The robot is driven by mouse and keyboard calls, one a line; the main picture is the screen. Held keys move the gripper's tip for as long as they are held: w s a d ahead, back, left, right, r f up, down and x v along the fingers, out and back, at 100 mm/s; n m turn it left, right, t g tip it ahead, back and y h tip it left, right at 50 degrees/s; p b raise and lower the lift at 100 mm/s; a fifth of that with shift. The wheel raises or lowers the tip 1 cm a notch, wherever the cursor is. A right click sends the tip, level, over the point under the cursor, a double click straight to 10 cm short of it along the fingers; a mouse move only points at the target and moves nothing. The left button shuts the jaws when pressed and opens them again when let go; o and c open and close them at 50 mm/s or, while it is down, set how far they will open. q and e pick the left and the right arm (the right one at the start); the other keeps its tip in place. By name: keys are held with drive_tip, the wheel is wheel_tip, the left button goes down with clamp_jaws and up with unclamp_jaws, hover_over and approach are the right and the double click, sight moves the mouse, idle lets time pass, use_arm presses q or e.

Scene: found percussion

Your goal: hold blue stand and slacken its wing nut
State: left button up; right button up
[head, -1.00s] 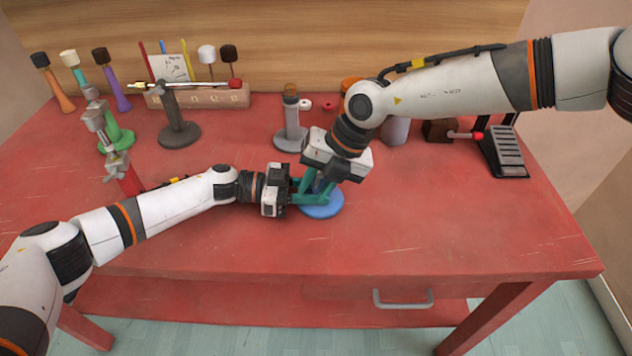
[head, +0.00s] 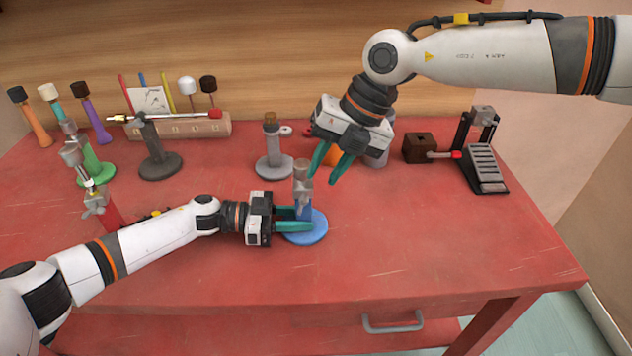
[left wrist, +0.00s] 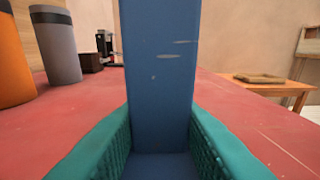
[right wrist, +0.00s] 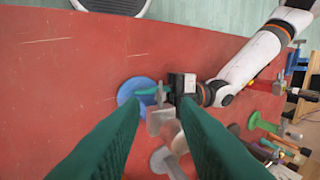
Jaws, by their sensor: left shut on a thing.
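The blue stand has a round base (head: 312,236), a blue post (left wrist: 158,70) and a grey metal clamp head (head: 302,172) on top, and it is upright on the red table. My left gripper (head: 309,219) is shut on the post from the left, low above the base. In the left wrist view its teal fingers press both sides of the post. My right gripper (head: 324,178) is open and empty, above and just right of the clamp head. The right wrist view looks down at the blue base (right wrist: 128,92) and metal head (right wrist: 158,120). The wing nut's setting cannot be made out.
A grey stand (head: 272,166) with a brown top is behind the blue one. An orange cup and a grey cylinder (head: 377,150) are behind my right gripper. A black pedal (head: 484,168) stands at right. The front right of the red table (head: 440,240) is clear.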

idle(0.4)
use_arm(q)
drive_tip(key=o, duration=0.8)
drive_tip(key=shift+a, duration=0.1)
